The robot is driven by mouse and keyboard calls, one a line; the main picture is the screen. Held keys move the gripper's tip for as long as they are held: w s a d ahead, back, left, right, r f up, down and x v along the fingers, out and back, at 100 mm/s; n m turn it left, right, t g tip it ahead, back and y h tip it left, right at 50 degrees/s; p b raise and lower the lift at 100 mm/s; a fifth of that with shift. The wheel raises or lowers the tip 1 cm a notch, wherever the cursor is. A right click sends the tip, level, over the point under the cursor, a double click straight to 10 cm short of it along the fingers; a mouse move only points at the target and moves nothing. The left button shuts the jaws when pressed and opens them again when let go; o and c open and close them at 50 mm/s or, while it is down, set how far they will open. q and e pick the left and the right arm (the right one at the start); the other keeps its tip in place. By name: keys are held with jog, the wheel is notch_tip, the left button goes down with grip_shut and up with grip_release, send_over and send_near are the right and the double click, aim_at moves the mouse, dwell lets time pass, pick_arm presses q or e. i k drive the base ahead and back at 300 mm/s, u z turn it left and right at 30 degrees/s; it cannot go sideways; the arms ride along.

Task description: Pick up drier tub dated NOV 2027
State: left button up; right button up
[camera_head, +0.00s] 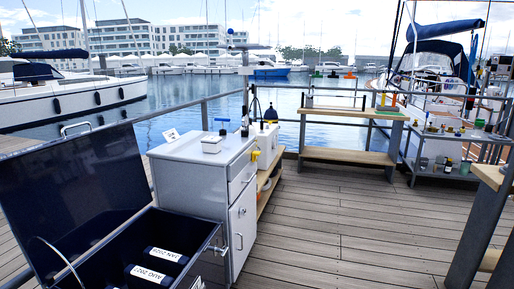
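Dark tubs with white date labels lie inside an open dark chest at the lower left; I point at the chest's raised lid (65,190). The label on the farther tub (167,255) seems to read JAN, with a year starting 202. The label on the nearer tub (148,275) seems to read AUG, with a year starting 202. I see no label reading NOV 2027. The chest's lower part is cut off by the picture's bottom edge. I cannot make out either of my grippers in this view.
A grey cabinet (243,228) with small items on top stands right behind the chest. A wooden bench (347,155) and a cluttered side table (450,172) stand farther back. The wooden deck (340,225) in the middle is clear. Railings border the water.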

aim_at(210, 143)
jog(key=z, duration=0.55)
jog(key=i, duration=2.65)
jog(key=u, duration=3)
